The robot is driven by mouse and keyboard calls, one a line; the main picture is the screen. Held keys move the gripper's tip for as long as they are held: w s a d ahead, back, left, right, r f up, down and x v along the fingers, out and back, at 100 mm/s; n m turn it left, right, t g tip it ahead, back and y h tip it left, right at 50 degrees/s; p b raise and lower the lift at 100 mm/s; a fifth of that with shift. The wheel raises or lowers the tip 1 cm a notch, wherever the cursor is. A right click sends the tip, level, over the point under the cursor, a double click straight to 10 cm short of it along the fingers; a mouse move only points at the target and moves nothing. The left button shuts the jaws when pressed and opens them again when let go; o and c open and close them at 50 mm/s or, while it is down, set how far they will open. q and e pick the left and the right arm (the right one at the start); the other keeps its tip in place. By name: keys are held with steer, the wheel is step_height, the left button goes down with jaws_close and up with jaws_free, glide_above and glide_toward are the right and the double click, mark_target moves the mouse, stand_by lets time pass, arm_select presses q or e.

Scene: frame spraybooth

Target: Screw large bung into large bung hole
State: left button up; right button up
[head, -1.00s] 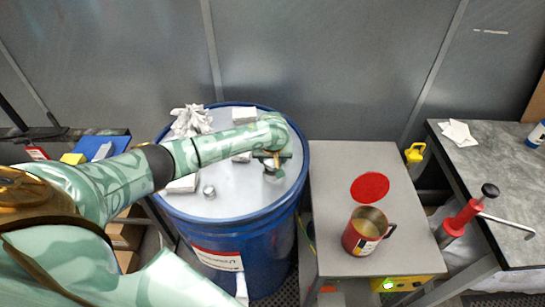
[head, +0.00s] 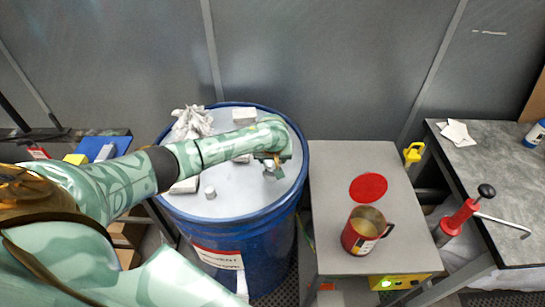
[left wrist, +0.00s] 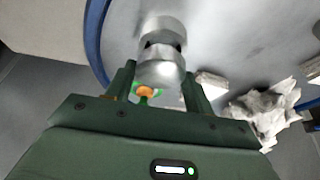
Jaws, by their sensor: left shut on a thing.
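A blue drum (head: 243,250) with a pale grey top stands left of the grey table. My left gripper (head: 270,163) is over the right part of the drum top, fingers pointing down. In the left wrist view its fingers (left wrist: 162,85) are shut on a silver metal bung (left wrist: 160,68), which looks like the large bung. The silver bung also shows under the gripper in the head view (head: 269,172). I cannot tell whether it touches the top. The large bung hole is not clearly seen. A small silver cylinder (head: 210,193) stands on the drum top. My right gripper is not in view.
White crumpled cloth (head: 191,122) and pale blocks (head: 243,117) lie on the drum top. A grey wall stands behind.

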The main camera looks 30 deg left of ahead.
arm_select(q)
steer(key=shift+f+b, duration=0.45)
steer(key=shift+f, duration=0.5)
stand_by(0.4)
steer(key=shift+o, duration=0.8)
steer(key=shift+a+r+m+p, duration=0.15)
steer(key=shift+m+p, duration=0.25)
steer(key=shift+m, duration=0.2)
steer(key=shift+c, duration=0.2)
steer(key=m+h, duration=0.1)
steer(key=m, duration=0.1)
steer(key=shift+m, duration=0.3)
steer(key=shift+m+t+h, duration=0.3)
steer(key=shift+m+h, duration=0.1)
steer(key=shift+m, duration=0.1)
steer(key=shift+a+f+m+h, duration=0.2)
steer(key=shift+m+h, duration=0.2)
steer(key=shift+m, duration=0.6)
steer(key=shift+m+h+b, duration=0.3)
steer(key=shift+m+h, duration=0.1)
steer(key=shift+m, duration=0.6)
